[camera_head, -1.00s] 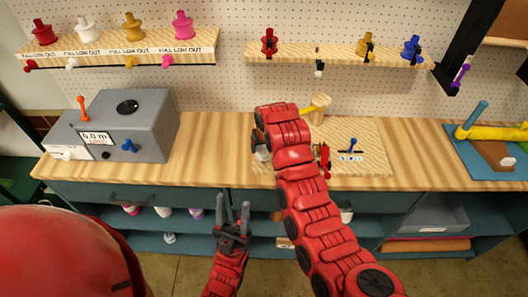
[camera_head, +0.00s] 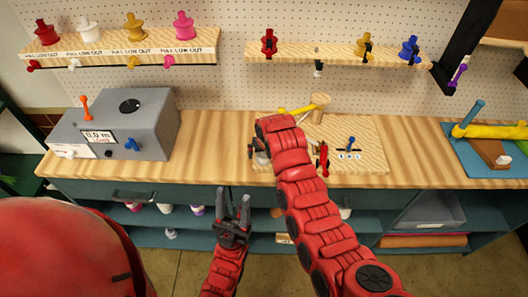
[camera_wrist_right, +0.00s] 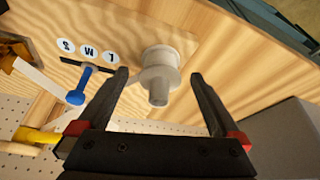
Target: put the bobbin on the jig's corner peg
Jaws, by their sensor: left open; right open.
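The pale grey-white bobbin (camera_wrist_right: 159,72) stands on the wooden jig board (camera_wrist_right: 120,22) near its corner, in the right wrist view. The peg is not visible; I cannot tell how the bobbin sits on it. My right gripper (camera_wrist_right: 161,75) is open, its two black fingers on either side of the bobbin with gaps. My left gripper (camera_head: 233,215) is open and empty in front of the bench.
A grey meter box (camera_head: 150,125) stands on the bench at left. A wooden mallet-like tool with a yellow handle (camera_head: 297,110) lies behind the jig. Shelves above hold red, gold, blue and other bobbins. The bench between box and jig is clear.

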